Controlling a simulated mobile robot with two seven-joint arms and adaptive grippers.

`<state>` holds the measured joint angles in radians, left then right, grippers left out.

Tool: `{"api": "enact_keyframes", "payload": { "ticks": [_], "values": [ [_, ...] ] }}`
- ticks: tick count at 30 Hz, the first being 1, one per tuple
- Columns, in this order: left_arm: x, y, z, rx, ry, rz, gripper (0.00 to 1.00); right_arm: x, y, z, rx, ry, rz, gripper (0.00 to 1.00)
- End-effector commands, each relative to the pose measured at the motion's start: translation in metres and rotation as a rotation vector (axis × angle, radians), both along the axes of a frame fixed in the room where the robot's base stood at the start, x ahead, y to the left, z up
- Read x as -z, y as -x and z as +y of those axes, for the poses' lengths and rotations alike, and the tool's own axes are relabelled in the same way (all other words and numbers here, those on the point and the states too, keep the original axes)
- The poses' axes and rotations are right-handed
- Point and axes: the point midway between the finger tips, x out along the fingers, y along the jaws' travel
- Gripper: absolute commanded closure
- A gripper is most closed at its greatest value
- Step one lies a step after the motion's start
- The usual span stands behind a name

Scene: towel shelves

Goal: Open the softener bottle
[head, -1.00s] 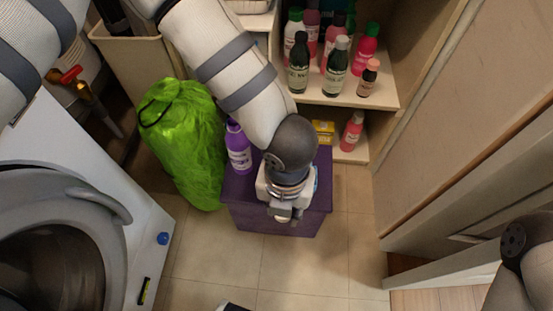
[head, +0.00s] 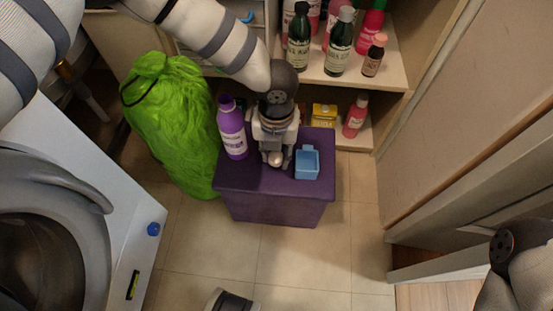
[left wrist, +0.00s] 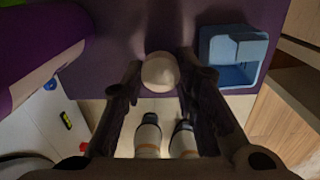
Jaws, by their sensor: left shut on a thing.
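The softener bottle is most likely the purple bottle (head: 232,130) with a white label, upright on the left of a purple box (head: 265,209). Its purple cap (head: 226,103) is on. In the left wrist view, a purple shape (left wrist: 38,45) at upper left seems to be this bottle, cropped. My left gripper (head: 274,150) is just right of the bottle, apart from it, above the box top. It is shut on a small pale round thing, which shows between the fingers in the left wrist view (left wrist: 160,72). I cannot tell what it is. My right gripper is out of frame.
A light blue open container (head: 307,162) is on the box, right of my left gripper. A green bag (head: 172,125) stands left of the box. Behind are shelves with several bottles and a yellow pack (head: 323,115). A washing machine (head: 118,215) is at left.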

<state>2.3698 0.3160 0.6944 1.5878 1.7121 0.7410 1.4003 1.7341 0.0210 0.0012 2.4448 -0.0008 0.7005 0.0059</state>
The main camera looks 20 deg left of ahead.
Motion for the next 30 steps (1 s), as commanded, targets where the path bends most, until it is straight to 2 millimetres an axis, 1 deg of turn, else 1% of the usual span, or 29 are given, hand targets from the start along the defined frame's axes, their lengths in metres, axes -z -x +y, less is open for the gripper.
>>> {"api": "enact_keyframes", "payload": {
  "ticks": [1, 3, 6, 12, 16, 17, 18, 26, 28, 30],
  "values": [
    [0.010, -0.004, 0.003, -0.004, -0.001, 0.002, 1.00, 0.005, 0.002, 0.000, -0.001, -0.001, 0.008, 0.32],
    [0.025, -0.003, 0.002, -0.001, -0.001, 0.006, 1.00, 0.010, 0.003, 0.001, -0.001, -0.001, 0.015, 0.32],
    [0.039, -0.004, 0.002, 0.000, -0.001, 0.002, 1.00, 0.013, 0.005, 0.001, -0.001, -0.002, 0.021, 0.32],
    [0.036, -0.004, 0.002, 0.000, 0.000, -0.001, 1.00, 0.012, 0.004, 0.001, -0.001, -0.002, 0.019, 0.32],
    [0.040, -0.004, 0.002, -0.001, -0.001, 0.000, 1.00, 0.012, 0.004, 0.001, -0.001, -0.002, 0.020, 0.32],
    [0.040, -0.004, 0.002, -0.001, -0.001, 0.000, 0.71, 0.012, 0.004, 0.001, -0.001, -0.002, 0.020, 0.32],
    [0.040, -0.004, 0.002, -0.001, 0.000, 0.000, 0.64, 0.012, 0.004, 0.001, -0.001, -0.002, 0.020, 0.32],
    [0.039, -0.004, 0.002, -0.001, 0.000, -0.001, 0.64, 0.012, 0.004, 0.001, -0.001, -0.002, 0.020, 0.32],
    [0.034, -0.005, 0.002, 0.000, 0.000, -0.002, 0.64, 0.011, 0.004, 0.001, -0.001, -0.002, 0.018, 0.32],
    [0.021, -0.005, 0.002, -0.002, 0.001, -0.004, 0.64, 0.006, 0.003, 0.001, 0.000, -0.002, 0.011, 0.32]
  ]
}}
